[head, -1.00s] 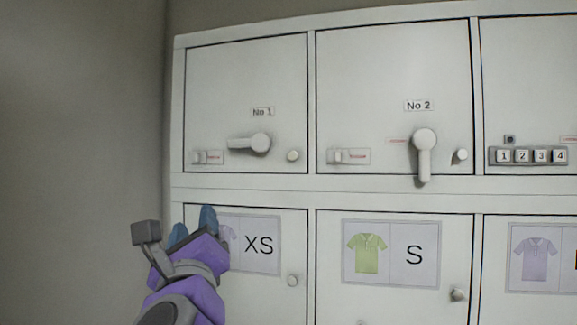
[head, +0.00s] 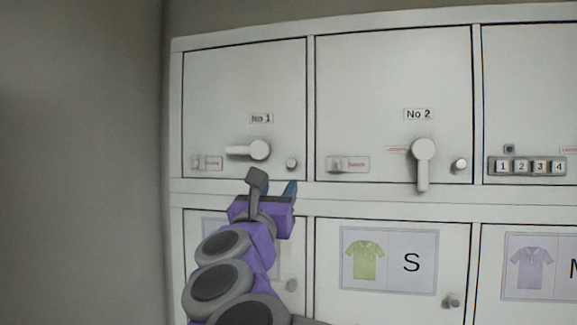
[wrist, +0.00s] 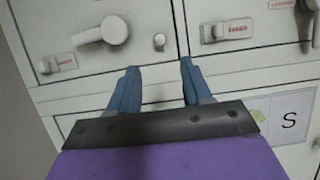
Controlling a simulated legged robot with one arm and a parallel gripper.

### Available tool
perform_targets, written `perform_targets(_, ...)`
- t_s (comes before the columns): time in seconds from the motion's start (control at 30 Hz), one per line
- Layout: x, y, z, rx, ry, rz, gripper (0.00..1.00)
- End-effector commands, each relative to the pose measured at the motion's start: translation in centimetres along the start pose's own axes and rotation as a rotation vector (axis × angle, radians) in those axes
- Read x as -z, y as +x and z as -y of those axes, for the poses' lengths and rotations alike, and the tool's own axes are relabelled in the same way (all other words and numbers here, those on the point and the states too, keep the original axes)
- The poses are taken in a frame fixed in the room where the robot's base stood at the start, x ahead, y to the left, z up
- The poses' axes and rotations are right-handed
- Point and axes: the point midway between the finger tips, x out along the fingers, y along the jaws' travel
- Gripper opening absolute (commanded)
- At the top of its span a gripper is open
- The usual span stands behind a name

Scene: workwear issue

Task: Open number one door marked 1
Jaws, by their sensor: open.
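The No 1 door (head: 225,85) is the top left locker door and is shut. Its lever handle (head: 259,149) lies level, pointing left; it also shows in the wrist view (wrist: 114,30). A round knob (head: 291,164) sits right of the handle, and a small latch (head: 207,162) with red lettering sits at the door's lower left. My gripper (head: 273,187) is just below the No 1 door. In the wrist view its blue fingers (wrist: 158,85) are apart with nothing between them, below the knob (wrist: 159,40). The gripper touches neither handle nor knob.
The No 2 door (head: 395,75) to the right is shut, its handle (head: 423,165) hanging down. A number lock (head: 530,166) is farther right. Below are doors with shirt cards, one marked S (head: 388,260). A plain wall (head: 80,160) stands close on the left.

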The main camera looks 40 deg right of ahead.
Motion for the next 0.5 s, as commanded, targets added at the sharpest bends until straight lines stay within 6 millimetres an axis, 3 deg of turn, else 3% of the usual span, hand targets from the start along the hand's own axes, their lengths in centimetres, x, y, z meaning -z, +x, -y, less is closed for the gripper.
perform_targets(0.2, 0.0, 4.3, 0.1, 0.002, -0.004, -0.001, 0.49)
perform_targets(0.5, 0.0, 8.7, 0.0, 0.000, -0.003, -0.001, 0.49)
